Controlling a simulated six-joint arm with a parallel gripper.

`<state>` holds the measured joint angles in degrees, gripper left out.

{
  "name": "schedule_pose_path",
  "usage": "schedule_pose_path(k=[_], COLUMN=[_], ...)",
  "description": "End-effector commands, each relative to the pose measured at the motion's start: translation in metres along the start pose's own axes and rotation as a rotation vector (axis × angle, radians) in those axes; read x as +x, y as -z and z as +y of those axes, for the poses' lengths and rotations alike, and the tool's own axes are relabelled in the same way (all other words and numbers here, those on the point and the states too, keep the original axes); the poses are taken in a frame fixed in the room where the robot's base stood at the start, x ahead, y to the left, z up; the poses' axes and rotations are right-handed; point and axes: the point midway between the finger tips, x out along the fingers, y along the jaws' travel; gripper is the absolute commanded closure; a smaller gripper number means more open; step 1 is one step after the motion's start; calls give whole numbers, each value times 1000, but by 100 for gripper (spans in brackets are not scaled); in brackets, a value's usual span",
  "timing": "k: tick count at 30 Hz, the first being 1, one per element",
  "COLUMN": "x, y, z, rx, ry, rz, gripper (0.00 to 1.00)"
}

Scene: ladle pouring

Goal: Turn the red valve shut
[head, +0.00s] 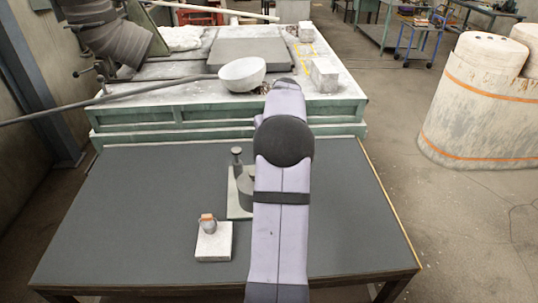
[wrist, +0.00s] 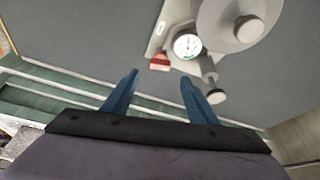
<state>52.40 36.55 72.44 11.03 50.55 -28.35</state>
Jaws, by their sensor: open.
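The red valve (wrist: 159,63) is a small red handle on a grey fitting in the wrist view, beside a white dial gauge (wrist: 187,45). The fitting has a round grey body (wrist: 232,12) and a plate (wrist: 170,22) under it. My gripper (wrist: 160,77) is open, with two blue fingers apart and nothing between them. The valve appears just past the fingertips, roughly midway between them in the picture; I see no contact. In the head view my arm covers the valve and the fingers, and only part of the grey fitting (head: 245,187) shows left of my arm.
A white block (head: 214,247) with a small orange-rimmed grey piece (head: 208,224) stands front left on the dark table (head: 120,210). Behind is a green-sided bench (head: 180,122) with a white ladle bowl (head: 242,74) and its long handle (head: 110,98). The table's left side is clear.

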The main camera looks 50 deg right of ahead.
Motion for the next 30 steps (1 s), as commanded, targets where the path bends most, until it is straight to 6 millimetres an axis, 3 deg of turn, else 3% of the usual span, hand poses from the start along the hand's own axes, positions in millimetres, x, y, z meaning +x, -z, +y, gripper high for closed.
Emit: schedule_pose_path(k=[18,30], x=[64,71], y=[0,0], z=[-1,0], rx=[1,2], ry=[2,0], rz=[-3,-1], gripper=[47,47])
